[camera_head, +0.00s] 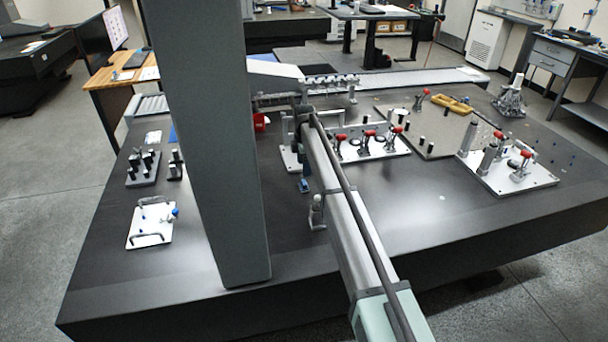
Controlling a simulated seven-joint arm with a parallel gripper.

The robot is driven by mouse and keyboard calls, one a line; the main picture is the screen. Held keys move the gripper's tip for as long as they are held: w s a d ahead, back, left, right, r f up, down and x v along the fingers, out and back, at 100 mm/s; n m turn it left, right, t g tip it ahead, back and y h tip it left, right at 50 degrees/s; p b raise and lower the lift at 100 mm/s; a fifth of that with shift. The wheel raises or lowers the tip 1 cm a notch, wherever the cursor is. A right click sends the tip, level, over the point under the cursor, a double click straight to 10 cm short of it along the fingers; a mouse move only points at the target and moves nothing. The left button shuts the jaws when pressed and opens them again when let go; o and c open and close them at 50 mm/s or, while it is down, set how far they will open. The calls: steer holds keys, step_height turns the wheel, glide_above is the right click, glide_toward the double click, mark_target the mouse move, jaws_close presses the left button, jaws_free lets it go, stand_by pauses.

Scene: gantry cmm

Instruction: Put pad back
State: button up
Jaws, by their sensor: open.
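My arm runs from the bottom right up over the dark table. Its far end, with my gripper (304,125), is small and dark against the metal fixtures behind it; its fingertips are hard to make out. No held object shows. I cannot tell for sure which thing is the pad. A small blue piece (304,185) shows beside the arm's left edge. Small flat white and blue pieces (153,137) lie at the table's left.
A thick grey column (220,150) blocks the left middle. A white plate with dark handles (150,226) and dark blocks (143,168) stand left of it. Red-handled clamps on a white plate (370,146), a grey plate (435,138) and another clamp plate (508,172) stand right. The front right is mostly clear.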

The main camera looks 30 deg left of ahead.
steer(key=shift+r, duration=1.55)
